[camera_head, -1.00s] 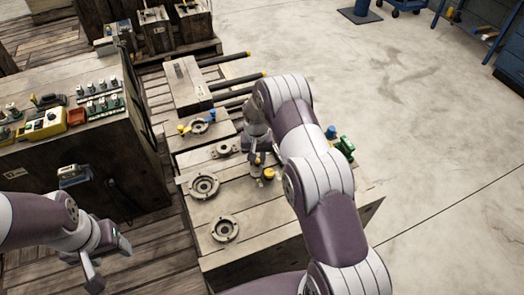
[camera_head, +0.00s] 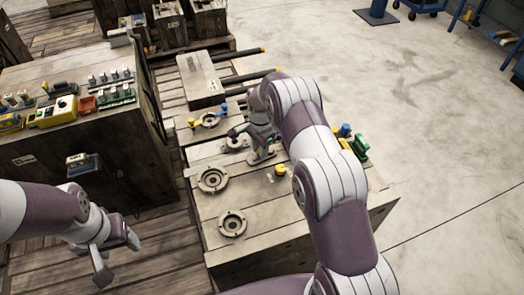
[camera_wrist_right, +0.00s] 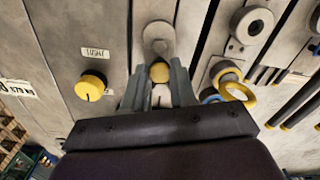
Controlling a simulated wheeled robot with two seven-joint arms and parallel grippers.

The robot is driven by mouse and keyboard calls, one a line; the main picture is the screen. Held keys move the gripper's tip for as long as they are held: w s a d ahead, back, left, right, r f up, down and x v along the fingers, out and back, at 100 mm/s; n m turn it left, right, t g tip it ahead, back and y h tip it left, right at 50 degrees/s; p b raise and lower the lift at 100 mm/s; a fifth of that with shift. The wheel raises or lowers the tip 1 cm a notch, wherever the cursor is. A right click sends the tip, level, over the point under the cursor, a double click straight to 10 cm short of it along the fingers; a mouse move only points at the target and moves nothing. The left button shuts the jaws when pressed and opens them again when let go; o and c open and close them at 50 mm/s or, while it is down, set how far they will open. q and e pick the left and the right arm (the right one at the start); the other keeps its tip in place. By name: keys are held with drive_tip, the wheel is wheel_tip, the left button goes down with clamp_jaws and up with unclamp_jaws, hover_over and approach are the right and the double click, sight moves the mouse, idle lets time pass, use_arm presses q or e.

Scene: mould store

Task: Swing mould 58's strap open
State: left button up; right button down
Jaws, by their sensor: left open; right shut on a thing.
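My right gripper (camera_wrist_right: 159,85) is over the mould blocks. Its fingers are shut on a yellow knob (camera_wrist_right: 159,71), with a grey, round-ended metal piece (camera_wrist_right: 159,38), seemingly the strap, just beyond it. In the head view the right gripper (camera_head: 238,134) is low over the block tops, partly hiding a small round fitting. Which mould is number 58 I cannot tell; a label (camera_wrist_right: 95,52) on a block is too small to read surely. My left gripper (camera_head: 117,256) is open and empty, away from the moulds at the lower left.
Another yellow knob (camera_wrist_right: 90,87) stands on the near block, beside my right forearm. Ring fittings (camera_head: 213,179) lie at its left. Green and blue fittings (camera_head: 355,146) stand at its right edge. A wooden crate (camera_head: 130,150) with small devices stands left.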

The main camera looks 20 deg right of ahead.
drive_tip(key=shift+w+m, duration=0.35)
drive_tip(key=shift+m, duration=0.55)
drive_tip(key=c, duration=0.9)
unclamp_jaws()
drive_tip(key=shift+r, duration=0.15)
wheel_tip(320, 180, up, 8)
drive_tip(key=shift+f+b, duration=0.25)
drive_tip(key=shift+b, duration=0.15)
wheel_tip(320, 180, up, 5)
drive_tip(key=p, duration=0.4)
